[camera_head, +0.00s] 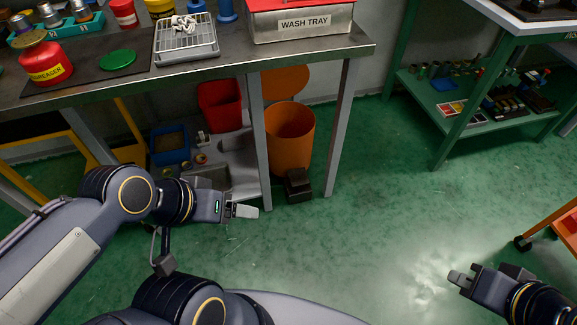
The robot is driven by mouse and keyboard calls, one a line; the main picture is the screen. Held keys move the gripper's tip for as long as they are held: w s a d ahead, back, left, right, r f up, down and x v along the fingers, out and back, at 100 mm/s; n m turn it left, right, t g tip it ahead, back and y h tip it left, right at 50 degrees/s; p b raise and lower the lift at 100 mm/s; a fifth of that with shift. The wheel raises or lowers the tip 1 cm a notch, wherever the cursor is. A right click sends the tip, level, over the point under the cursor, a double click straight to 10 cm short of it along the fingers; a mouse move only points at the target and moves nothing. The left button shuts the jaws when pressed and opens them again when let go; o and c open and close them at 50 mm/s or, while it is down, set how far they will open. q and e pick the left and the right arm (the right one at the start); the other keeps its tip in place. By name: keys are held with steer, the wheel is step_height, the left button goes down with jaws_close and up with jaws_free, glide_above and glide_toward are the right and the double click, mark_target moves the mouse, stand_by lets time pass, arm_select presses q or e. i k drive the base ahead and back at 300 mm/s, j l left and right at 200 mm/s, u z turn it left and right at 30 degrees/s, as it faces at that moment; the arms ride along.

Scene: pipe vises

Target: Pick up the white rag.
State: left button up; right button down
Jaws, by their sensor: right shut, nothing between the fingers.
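A small crumpled white rag (185,25) lies on the wire rack (187,46) on the workbench at the upper left. My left gripper (246,211) is below the bench top, in front of the bench's lower shelf and well apart from the rag. It is seen from the side, so I cannot tell whether its fingers are open. My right gripper (458,279) is shut and empty over the green floor at the lower right, far from the rag.
On the bench, a red-lidded wash tray (302,22) stands right of the rack. A green lid (118,61) and red degreaser can (45,62) are left of it. An orange bin (290,140) stands below. The floor between bench and green shelving (470,95) is clear.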

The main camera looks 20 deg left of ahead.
mark_target(186, 25)
steer(key=u, duration=1.3)
steer(key=i+l+u, duration=0.1)
steer(key=l, duration=0.25)
steer(key=i+l, duration=0.2)
steer(key=l, duration=0.15)
steer(key=i+l+u, duration=0.15)
steer(key=l, duration=0.2)
steer(key=i+l, duration=0.15)
steer(key=l, duration=0.2)
steer(key=i+l+u, duration=0.15)
steer(key=l, duration=0.2)
